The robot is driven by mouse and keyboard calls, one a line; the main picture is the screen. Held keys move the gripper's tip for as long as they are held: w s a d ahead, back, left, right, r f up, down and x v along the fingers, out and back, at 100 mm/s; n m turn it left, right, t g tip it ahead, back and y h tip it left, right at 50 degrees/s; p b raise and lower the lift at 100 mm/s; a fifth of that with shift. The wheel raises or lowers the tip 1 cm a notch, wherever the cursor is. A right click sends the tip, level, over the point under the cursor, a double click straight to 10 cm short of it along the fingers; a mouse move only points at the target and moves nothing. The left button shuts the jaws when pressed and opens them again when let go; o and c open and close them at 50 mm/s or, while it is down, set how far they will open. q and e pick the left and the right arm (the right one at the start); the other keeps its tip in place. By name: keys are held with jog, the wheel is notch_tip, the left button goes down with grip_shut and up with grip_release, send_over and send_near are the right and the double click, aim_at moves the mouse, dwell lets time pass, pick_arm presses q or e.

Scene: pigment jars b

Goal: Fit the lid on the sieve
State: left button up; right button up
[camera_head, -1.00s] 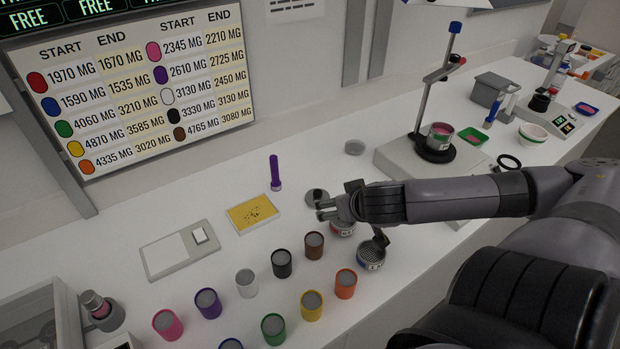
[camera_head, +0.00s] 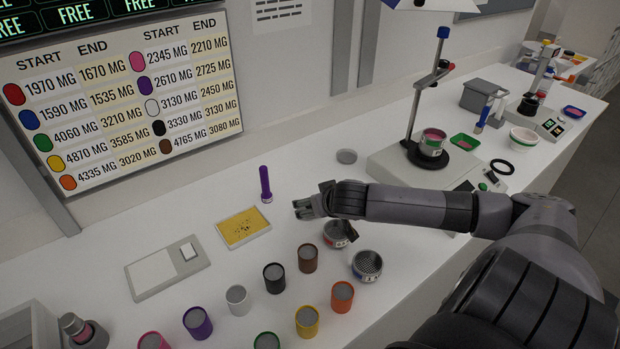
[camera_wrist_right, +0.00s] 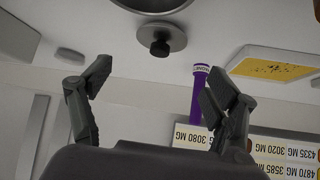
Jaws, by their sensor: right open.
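The lid (camera_wrist_right: 160,38), a grey disc with a black knob, lies on the counter in the right wrist view. In the head view my right gripper hides it. A round tin with a mesh top (camera_head: 367,264), seemingly the sieve, stands on the counter nearer me. My left gripper is not in view.
A purple torch-like tube (camera_head: 265,184) stands near a yellow speckled tray (camera_head: 243,229). Several coloured jars, such as the brown one (camera_head: 308,258), stand in front. A grey disc (camera_head: 347,157) lies farther back. A stand (camera_head: 415,110) holds another tin with pink contents.

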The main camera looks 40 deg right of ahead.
aim_at(310, 207)
jog(key=shift+x, duration=1.05)
jog(key=shift+w+d+f, duration=0.15)
jog(key=shift+w+f, duration=0.1)
jog(key=shift+w, duration=0.05)
jog(key=shift+w+d+f+p, duration=0.1)
jog(key=shift+w+f+p, duration=0.15)
jog(key=shift+p, duration=0.15)
jog(key=p+x, duration=0.1)
jog(key=x, duration=0.3)
jog(key=shift+s+f, duration=0.1)
jog(key=shift+f, duration=0.1)
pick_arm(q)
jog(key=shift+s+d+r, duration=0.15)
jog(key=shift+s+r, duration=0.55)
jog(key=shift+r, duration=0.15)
pick_arm(e)
jog(key=shift+s, duration=0.1)
jog(key=shift+c, duration=0.3)
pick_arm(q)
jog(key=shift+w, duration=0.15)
pick_arm(e)
jog(key=c, duration=1.1)
